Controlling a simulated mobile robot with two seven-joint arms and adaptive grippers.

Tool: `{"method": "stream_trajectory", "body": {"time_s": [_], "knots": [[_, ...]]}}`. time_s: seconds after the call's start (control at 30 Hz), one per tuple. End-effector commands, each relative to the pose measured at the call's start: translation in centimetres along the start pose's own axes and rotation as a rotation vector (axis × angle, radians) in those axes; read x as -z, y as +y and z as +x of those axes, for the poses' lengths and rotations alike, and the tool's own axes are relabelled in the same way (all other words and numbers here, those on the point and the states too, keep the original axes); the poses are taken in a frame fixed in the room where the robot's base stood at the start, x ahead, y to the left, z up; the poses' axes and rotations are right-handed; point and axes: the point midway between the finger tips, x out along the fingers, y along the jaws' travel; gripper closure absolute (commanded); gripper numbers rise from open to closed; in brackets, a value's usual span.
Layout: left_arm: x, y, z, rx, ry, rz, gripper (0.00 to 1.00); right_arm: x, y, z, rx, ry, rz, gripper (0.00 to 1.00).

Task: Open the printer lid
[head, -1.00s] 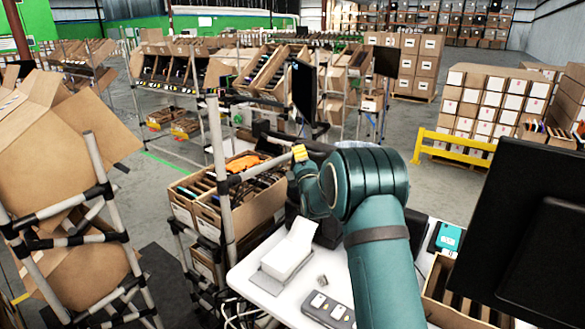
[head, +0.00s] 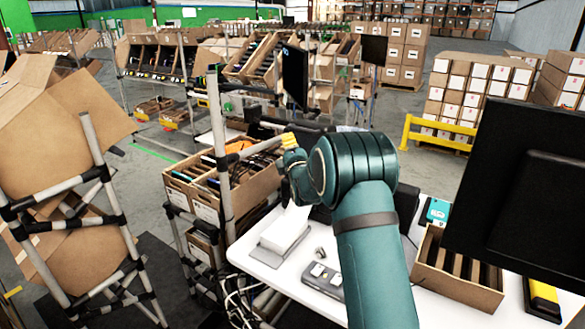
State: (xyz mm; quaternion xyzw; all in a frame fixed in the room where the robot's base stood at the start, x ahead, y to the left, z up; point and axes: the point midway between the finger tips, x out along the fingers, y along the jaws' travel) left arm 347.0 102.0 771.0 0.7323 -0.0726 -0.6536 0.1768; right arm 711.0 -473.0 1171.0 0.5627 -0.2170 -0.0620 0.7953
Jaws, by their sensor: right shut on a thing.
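A black machine, which looks like the printer (head: 406,206), stands on the white table, mostly hidden behind my right arm. Its lid cannot be made out. My right gripper (head: 299,190) is at the left end of the printer, beyond my teal elbow and forearm. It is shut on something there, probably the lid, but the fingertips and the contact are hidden. My left gripper is out of view.
White stacked paper (head: 280,238) with a raised sheet and a grey device (head: 322,279) are on the white table (head: 262,258). A black monitor (head: 525,185) and slotted carton (head: 455,277) are at right. A metal post (head: 219,150) stands left of my gripper.

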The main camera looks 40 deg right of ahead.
Motion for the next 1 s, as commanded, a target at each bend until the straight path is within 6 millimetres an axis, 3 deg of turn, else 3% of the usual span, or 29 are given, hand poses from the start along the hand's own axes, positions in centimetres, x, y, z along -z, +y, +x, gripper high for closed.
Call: {"method": "stream_trajectory", "body": {"time_s": [0.2,0.43,0.6,1.0], "knots": [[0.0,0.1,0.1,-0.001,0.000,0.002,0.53,0.0,0.4,-4.1,0.000,0.000,0.003,1.00],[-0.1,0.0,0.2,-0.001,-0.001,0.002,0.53,0.0,0.6,-7.4,-0.002,-0.001,0.002,1.00],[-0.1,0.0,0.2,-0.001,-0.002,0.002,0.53,0.0,0.7,-8.5,-0.002,-0.001,0.002,1.00],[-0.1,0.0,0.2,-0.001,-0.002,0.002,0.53,0.0,0.7,-8.7,-0.002,-0.001,0.001,1.00]]}}
